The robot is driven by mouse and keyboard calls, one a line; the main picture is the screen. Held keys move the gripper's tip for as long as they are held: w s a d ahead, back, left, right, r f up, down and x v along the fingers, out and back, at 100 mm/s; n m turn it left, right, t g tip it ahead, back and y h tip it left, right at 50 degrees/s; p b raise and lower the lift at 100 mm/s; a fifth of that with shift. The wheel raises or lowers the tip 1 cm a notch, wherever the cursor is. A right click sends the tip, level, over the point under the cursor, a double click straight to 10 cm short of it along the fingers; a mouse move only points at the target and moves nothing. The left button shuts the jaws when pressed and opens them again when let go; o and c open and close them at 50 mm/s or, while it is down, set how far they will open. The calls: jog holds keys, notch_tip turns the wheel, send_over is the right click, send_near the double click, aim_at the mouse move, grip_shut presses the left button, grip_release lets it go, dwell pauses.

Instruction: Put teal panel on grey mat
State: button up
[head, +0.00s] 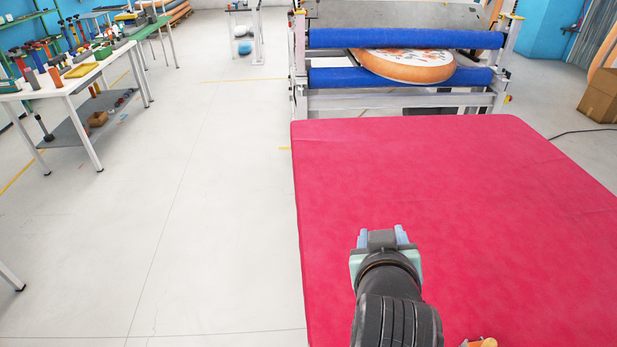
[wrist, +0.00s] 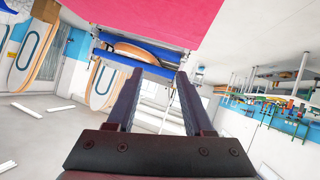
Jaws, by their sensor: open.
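No teal panel that I can make out is in either view, and no grey mat is clearly seen. My gripper (head: 383,237) is above the near part of a large red-pink tabletop (head: 430,180) in the head view. Its two fingers stand apart with nothing between them. The wrist view, turned upside down, shows the open gripper (wrist: 157,75) with the red tabletop (wrist: 220,20) at the top of the picture.
A roller machine with blue rollers (head: 405,39) stands beyond the tabletop, with a round orange board (head: 410,70) between the rollers. A small orange thing (head: 479,342) is cut off at the bottom edge. A cluttered white table (head: 60,90) stands left. Floor between is clear.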

jog(key=s+a+r+t+y, duration=0.1)
jog(key=a+r+t, duration=0.35)
jog(key=r, duration=0.85)
jog(key=a+r+t, duration=0.3)
jog(key=r+t, duration=0.2)
jog(key=r, duration=0.9)
jog(key=s+a+r+t+y, duration=0.1)
jog(key=s+a+r+t, duration=0.1)
jog(key=s+r, duration=0.3)
jog(key=s+a+r+t, duration=0.2)
jog(key=s+r+t, duration=0.2)
jog(key=r, duration=0.5)
jog(key=shift+s+r+m+y, duration=0.2)
jog(key=shift+s+m+y, duration=0.15)
jog(key=shift+s, duration=0.5)
notch_tip(320, 180, down, 4)
jog(key=b, duration=0.3)
jog(key=shift+b, duration=0.4)
